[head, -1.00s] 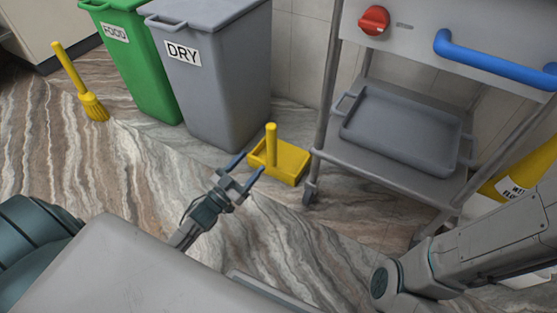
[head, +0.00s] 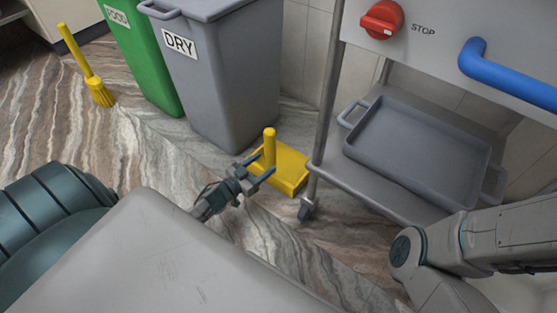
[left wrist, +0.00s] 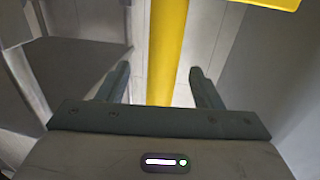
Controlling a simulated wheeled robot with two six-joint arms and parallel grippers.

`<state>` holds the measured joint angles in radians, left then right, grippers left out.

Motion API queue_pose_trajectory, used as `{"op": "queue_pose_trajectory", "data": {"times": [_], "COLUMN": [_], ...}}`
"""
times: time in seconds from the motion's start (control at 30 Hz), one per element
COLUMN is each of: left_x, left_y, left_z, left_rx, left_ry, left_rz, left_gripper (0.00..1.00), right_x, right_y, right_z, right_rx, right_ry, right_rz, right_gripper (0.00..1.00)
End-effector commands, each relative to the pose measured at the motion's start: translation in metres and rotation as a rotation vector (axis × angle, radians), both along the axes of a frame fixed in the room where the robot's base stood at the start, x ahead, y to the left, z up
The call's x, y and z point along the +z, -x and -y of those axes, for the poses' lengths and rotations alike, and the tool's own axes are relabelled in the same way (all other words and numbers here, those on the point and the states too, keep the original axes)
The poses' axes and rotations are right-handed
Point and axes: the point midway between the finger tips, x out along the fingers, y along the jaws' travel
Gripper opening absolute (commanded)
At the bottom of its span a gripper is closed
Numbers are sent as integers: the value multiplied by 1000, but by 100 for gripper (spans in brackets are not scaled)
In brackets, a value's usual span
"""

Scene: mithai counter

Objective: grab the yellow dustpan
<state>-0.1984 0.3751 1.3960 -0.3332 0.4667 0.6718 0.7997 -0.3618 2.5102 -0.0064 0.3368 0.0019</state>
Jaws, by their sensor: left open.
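The yellow dustpan (head: 290,168) lies on the marble floor between the grey DRY bin and the trolley, its handle standing upright. My left gripper (head: 262,170) is open right at the dustpan in the head view, its fingers close to the foot of the handle. In the left wrist view the yellow handle (left wrist: 167,50) runs between the two open fingers (left wrist: 160,85), which stand apart from it on both sides. Part of the yellow pan shows at the top right of that view. My right gripper is out of view; only its arm shows at the lower right.
The grey DRY bin (head: 225,80) stands behind the dustpan, with the green FOOD bin (head: 140,50) to its left. The steel trolley holding a grey tray (head: 415,150) stands close on the right, its caster near the pan. A yellow broom (head: 97,88) is at the far left.

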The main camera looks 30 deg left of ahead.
Motion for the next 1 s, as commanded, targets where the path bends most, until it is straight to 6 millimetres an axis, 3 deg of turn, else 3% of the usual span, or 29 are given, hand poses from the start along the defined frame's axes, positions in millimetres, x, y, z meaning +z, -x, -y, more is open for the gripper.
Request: {"op": "queue_pose_trajectory", "data": {"times": [0.27, 0.53, 0.83, 0.87, 1.0], "left_x": [-2, 0, 2, 2, 2], "left_y": [-23, -59, -65, -65, -64], "left_z": [5, 10, 12, 12, 12], "left_rx": [0, 1, 0, 0, 0], "left_ry": [0, 0, 0, 0, 0], "left_rz": [3, 3, 0, 0, 0], "left_gripper": [60, 60, 60, 58, 30], "right_x": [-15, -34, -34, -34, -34], "right_y": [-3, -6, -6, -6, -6], "right_z": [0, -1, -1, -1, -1], "right_rx": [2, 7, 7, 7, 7], "right_ry": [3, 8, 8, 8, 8], "right_rz": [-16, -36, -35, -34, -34], "right_gripper": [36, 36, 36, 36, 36]}}
